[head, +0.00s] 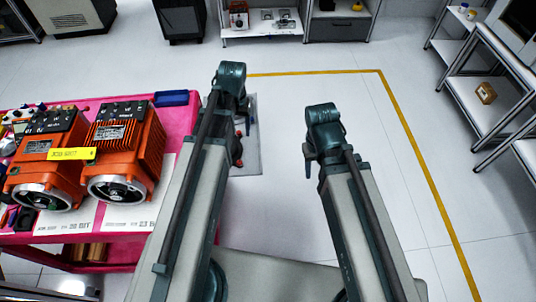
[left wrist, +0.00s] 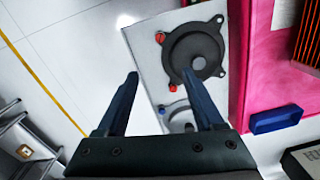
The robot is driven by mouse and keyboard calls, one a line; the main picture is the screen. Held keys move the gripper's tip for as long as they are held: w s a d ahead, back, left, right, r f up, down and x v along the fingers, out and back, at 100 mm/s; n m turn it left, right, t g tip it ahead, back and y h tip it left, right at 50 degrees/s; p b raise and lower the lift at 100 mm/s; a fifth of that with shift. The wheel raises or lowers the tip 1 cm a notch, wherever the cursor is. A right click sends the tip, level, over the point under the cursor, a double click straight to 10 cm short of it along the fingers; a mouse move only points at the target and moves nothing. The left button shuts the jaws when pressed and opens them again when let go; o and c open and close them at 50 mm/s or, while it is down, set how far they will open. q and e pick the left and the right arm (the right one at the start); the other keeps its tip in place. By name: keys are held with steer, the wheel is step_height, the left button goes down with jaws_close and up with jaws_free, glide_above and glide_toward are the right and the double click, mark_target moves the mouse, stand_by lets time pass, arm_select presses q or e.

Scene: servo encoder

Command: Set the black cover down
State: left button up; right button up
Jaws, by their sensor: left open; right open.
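The black cover (left wrist: 180,62), a round dark flange with ears and a central hole, lies flat on a light grey board in the left wrist view. My left gripper (left wrist: 160,74) is open and empty above the board, its right finger overlapping the cover's lower edge in the picture. I cannot tell the height between them. In the head view my left gripper (head: 240,108) hangs over the board and my left arm hides the cover. My right gripper (head: 308,160) is open and empty, apart to the right; its fingertips are hard to see.
The grey board (head: 250,150) bears red knobs and a second round part (left wrist: 178,112), partly hidden by my fingers. Left of it, a pink table (head: 180,120) holds two orange motors (head: 125,150) and a blue tray (head: 172,98).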

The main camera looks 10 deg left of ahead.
arm_select(q)
steer(key=s+d+m, duration=0.4)
steer(key=s+d, duration=0.7)
steer(key=d, duration=0.3)
steer(key=shift+s+d+m+y, duration=0.15)
steer(key=shift+d+m+y, duration=0.15)
steer(key=shift+y, duration=0.1)
steer(key=shift+r, duration=0.1)
